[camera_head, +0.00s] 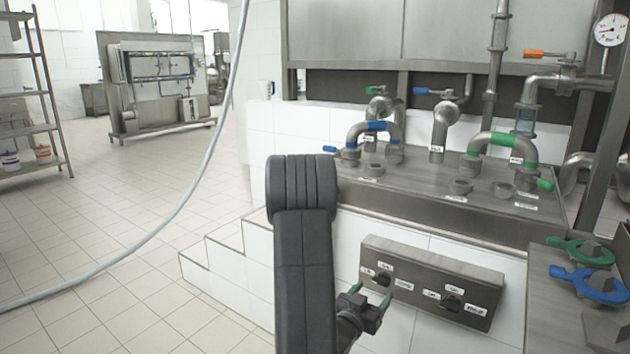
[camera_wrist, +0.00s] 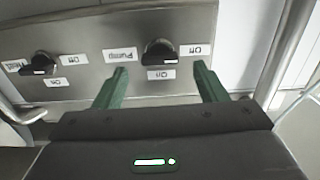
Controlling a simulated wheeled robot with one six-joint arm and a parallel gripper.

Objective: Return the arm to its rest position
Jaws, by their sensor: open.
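My gripper (camera_head: 372,292) hangs low at the end of my dark arm, in front of the metal switch panel (camera_head: 425,265). Its two green fingers stand apart with nothing between them. In the wrist view my gripper (camera_wrist: 161,68) is also open, its fingertips to either side of a black knob (camera_wrist: 158,53) with On and Off labels. That knob looks free of the fingers; the gap in depth is hard to judge. A second knob (camera_wrist: 42,64) sits to the left in that view. The panel also shows there (camera_wrist: 100,25), upside down.
A metal bench (camera_head: 400,205) with pipes, valves and a pressure gauge (camera_head: 611,30) stands behind the panel. Green (camera_head: 580,250) and blue (camera_head: 590,284) clamps lie at the right. A pale hose (camera_head: 190,190) hangs at the left. White tiled steps (camera_head: 215,265) border open floor.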

